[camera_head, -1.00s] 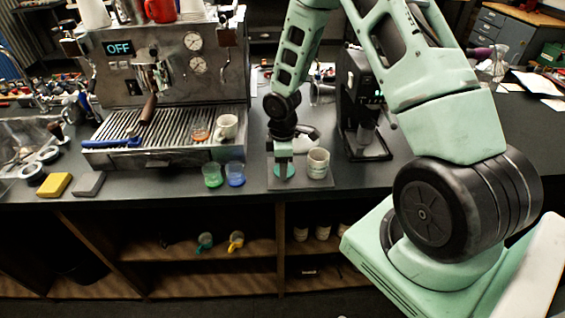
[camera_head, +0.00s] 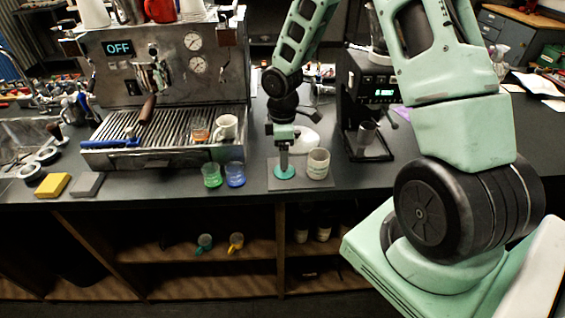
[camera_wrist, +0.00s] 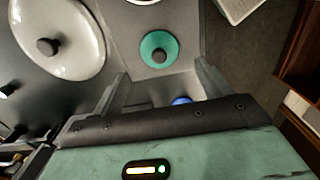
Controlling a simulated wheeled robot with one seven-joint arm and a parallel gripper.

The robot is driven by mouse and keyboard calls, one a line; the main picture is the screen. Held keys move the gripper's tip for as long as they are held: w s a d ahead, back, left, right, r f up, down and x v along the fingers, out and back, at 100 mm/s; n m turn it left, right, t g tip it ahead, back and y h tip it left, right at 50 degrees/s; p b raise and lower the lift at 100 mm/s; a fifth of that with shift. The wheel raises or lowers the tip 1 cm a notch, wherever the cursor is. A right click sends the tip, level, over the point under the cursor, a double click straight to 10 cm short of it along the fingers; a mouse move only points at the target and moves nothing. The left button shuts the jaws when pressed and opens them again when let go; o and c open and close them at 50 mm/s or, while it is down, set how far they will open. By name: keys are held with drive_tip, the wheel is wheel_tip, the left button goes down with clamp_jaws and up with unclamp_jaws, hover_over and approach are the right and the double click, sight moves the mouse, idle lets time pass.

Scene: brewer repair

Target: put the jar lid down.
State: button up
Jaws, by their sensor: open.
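The jar lid, a teal disc with a dark knob, lies on a grey mat (camera_head: 308,187) in the head view (camera_head: 285,174). It also shows whole in the wrist view (camera_wrist: 147,43), just past my fingertips. My gripper (camera_wrist: 161,72) is open, its two fingers apart with nothing between them. In the head view my gripper (camera_head: 284,160) points down above the lid. A pale open jar (camera_head: 318,164) stands on the mat just right of the lid; its rim shows at the top of the wrist view.
A white oval piece with a dark knob (camera_wrist: 62,62) lies behind the mat. A green glass (camera_head: 212,175) and a blue glass (camera_head: 235,175) stand left of the mat. The espresso machine (camera_head: 150,70) and a black grinder (camera_head: 373,95) stand behind. The counter's front edge is close.

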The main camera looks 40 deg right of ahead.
wheel_tip(320, 180, up, 6)
drive_tip(key=s+a+r, duration=0.3)
drive_tip(key=a+r, duration=0.1)
drive_tip(key=a, duration=0.5)
drive_tip(key=s+a+r+m, duration=0.1)
drive_tip(key=s+a+r, duration=0.2)
drive_tip(key=s+a, duration=0.4)
drive_tip(key=s+a+r+m, duration=0.2)
drive_tip(key=s+a, duration=0.6)
drive_tip(key=s, duration=0.6)
drive_tip(key=shift+s+r+y+b, duration=0.25)
drive_tip(key=shift+r+y+b, duration=0.05)
drive_tip(key=shift+r, duration=0.25)
wheel_tip(320, 180, down, 3)
drive_tip(key=b, duration=0.3)
drive_tip(key=shift+f, duration=0.15)
